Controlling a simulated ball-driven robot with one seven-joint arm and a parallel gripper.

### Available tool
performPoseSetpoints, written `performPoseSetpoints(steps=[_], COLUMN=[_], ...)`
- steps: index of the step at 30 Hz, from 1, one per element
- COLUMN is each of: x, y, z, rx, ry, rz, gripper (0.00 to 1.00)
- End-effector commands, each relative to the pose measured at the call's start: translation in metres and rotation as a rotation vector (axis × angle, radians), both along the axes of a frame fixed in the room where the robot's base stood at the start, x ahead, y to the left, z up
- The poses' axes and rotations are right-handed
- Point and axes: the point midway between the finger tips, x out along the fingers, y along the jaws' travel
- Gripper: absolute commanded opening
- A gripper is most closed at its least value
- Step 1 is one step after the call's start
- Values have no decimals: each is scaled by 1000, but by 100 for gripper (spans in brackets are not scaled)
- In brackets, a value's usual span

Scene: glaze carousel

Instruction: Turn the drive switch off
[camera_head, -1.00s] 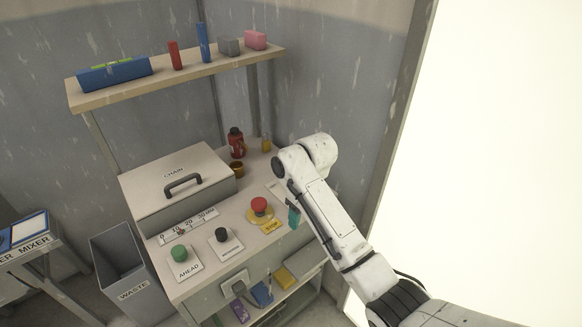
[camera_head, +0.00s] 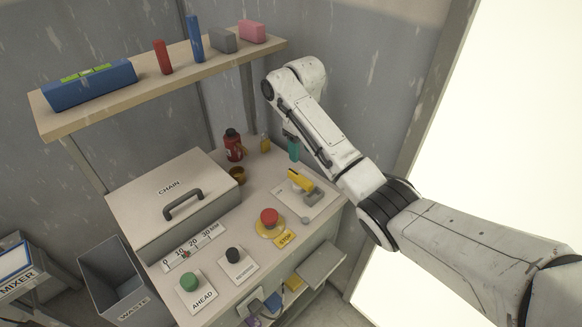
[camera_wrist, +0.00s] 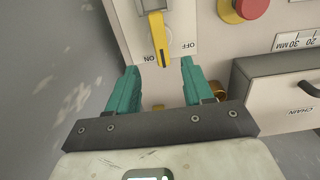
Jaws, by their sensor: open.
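The drive switch is a yellow lever (camera_head: 301,181) on a pale plate on the bench top, right of the red stop button. In the wrist view the lever (camera_wrist: 159,38) points toward my gripper, and its tip lies beside the ON label (camera_wrist: 154,58). The OFF label (camera_wrist: 190,44) is off to its right. My gripper (camera_wrist: 160,70) is open and empty, its teal fingers on either side of the line of the lever, near its tip. I cannot tell its height above the plate. In the head view a teal finger (camera_head: 293,149) shows behind the lever, apart from it.
The red stop button (camera_head: 269,216) stands close to the switch. The black knob (camera_head: 233,255) and green AHEAD button (camera_head: 188,282) are nearer the front. The CHAIN box (camera_head: 165,205) fills the left. A red bottle (camera_head: 232,146) and brown cup (camera_head: 237,175) stand behind. A shelf (camera_head: 160,88) hangs above.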

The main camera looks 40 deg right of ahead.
Motion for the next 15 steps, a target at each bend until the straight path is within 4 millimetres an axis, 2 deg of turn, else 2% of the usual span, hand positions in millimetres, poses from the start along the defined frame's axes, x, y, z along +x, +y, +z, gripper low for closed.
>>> performPoseSetpoints(steps=[5,15], x=[-1,-1], y=[0,-1], z=[-14,-74], rx=[0,0], ry=[3,3], rz=[0,-1], gripper=[51,51])
